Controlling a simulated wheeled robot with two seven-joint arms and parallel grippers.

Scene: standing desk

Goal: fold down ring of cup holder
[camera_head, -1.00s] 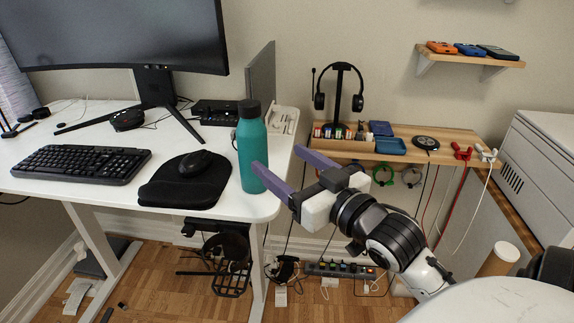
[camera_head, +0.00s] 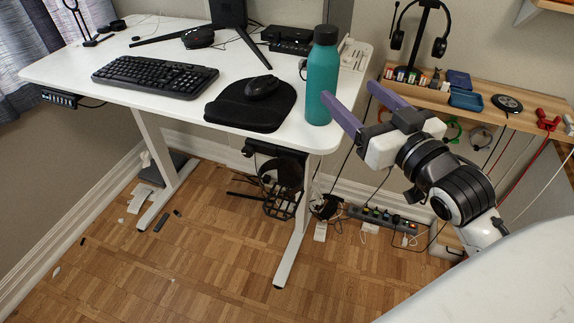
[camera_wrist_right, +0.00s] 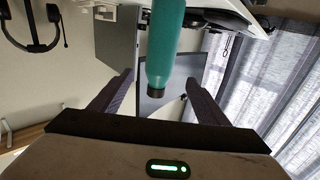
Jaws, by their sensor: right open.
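The cup holder (camera_head: 281,177) hangs under the front right of the white desk (camera_head: 180,105). It is a dark bracket with a round ring, and a black wire basket-like part (camera_head: 280,205) shows below it. Its finer parts are small and dark, so I cannot tell the ring's exact tilt. My right gripper (camera_head: 346,90) is open and empty, its purple fingers above and to the right of the cup holder, near a teal bottle (camera_head: 321,80). In the right wrist view, the gripper (camera_wrist_right: 160,78) is open, with the bottle (camera_wrist_right: 162,50) seen between its fingers. My left gripper is out of view.
The bottle stands at the desk's right corner, beside a mouse (camera_head: 262,86) on a black mouse pad (camera_head: 250,112). A wooden shelf (camera_head: 450,102) with a headset stand is at the right. A power strip (camera_head: 390,218) and cables lie below. The wooden floor before the desk is mostly clear.

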